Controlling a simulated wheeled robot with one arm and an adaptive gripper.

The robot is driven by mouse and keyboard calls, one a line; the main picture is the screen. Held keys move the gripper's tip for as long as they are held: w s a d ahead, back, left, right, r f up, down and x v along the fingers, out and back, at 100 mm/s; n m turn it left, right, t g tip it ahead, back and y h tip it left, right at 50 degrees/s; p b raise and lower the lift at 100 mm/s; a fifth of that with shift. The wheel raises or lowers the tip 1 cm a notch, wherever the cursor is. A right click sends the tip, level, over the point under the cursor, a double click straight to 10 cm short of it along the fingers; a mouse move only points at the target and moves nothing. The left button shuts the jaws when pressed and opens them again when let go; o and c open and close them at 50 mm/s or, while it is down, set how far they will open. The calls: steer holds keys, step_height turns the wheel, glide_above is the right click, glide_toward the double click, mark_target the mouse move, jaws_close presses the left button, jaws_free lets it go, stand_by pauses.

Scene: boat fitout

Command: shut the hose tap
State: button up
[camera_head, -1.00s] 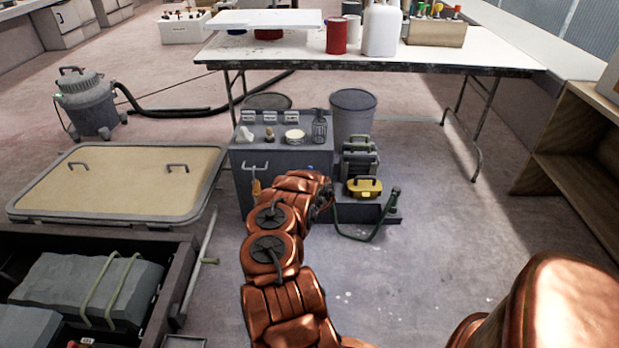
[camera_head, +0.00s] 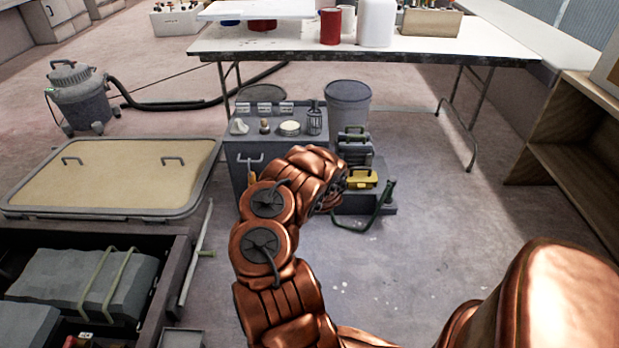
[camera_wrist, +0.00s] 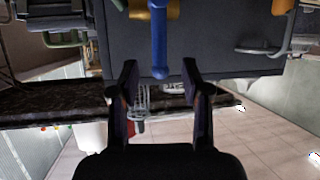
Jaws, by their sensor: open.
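The hose tap shows in the wrist view, with a brass body (camera_wrist: 151,9) at the top edge and a long blue lever (camera_wrist: 158,42) running down the picture. It sits in front of the grey cabinet face (camera_wrist: 205,38). My gripper (camera_wrist: 160,72) is open and empty. The lever's free end lies between the two fingertips in the picture; I cannot tell whether it is inside the jaws in depth, and no finger visibly touches it. In the head view my arm hides the tap and most of the gripper.
The grey cabinet (camera_head: 236,160) carries several small items. A metal handle (camera_wrist: 262,47) and an orange-handled item (camera_wrist: 282,6) are beside the tap. A yellow-topped case (camera_head: 361,178) and green hose (camera_head: 372,215) stand right of my arm. Open floor lies at centre right.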

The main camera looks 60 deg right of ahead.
steer(key=shift+v, duration=1.65)
